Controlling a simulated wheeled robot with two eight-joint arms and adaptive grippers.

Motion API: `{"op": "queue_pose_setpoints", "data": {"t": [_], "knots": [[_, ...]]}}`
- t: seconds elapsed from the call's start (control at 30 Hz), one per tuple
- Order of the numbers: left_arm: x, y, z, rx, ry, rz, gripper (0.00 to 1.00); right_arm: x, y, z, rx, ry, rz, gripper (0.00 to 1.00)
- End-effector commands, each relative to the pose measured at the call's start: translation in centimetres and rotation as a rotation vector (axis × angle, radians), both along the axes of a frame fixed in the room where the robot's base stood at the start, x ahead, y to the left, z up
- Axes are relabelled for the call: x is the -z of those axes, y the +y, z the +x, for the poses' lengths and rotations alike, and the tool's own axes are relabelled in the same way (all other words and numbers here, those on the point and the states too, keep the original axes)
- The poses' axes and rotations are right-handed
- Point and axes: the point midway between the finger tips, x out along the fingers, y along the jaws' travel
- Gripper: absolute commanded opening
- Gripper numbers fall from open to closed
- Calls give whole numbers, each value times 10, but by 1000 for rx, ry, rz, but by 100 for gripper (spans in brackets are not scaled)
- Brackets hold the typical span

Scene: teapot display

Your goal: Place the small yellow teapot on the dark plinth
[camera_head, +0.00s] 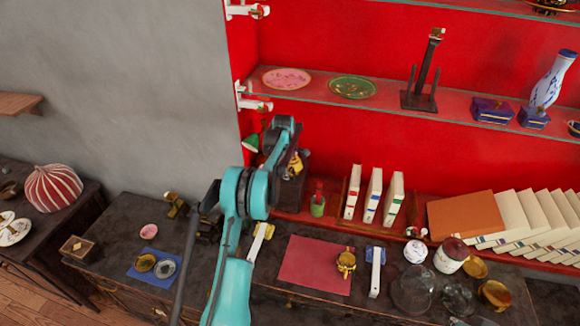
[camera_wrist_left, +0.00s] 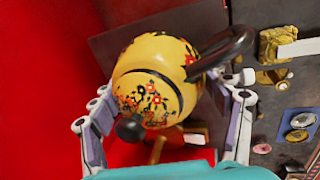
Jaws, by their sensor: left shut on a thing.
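The small yellow teapot (camera_wrist_left: 155,75) has painted flowers, a black lid knob and a black curved handle. It sits between the two fingers of my left gripper (camera_wrist_left: 168,115), which is shut on it. In the head view the teapot (camera_head: 295,165) is partly hidden behind my teal left arm. The dark plinth (camera_head: 291,193) stands against the red wall just below the teapot, partly hidden by the arm. A dark flat surface, likely the plinth (camera_wrist_left: 110,38), shows behind the teapot in the wrist view. I cannot tell whether teapot and plinth touch. My right gripper is not in view.
A red-topped bottle (camera_head: 318,200) and upright books (camera_head: 374,195) stand right of the plinth. A green object (camera_head: 250,143) is left of the gripper. A shelf (camera_head: 310,87) with plates runs above. A red mat (camera_head: 308,265) with a golden pot (camera_head: 346,262) lies in front.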

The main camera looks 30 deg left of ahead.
Motion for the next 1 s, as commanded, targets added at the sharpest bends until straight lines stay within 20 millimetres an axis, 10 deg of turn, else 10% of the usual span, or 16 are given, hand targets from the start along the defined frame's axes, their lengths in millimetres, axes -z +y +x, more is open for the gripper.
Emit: {"op": "queue_pose_setpoints", "data": {"t": [0.13,0.17,0.23,0.67,1.0], "knots": [[4,0,0,0,0,0,38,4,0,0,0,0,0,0],[4,0,0,0,0,0,81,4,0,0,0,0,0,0],[4,0,0,0,0,0,97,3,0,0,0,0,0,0],[-3,0,0,0,0,0,97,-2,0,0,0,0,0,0],[-68,-3,-19,0,0,0,97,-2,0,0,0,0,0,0]]}}
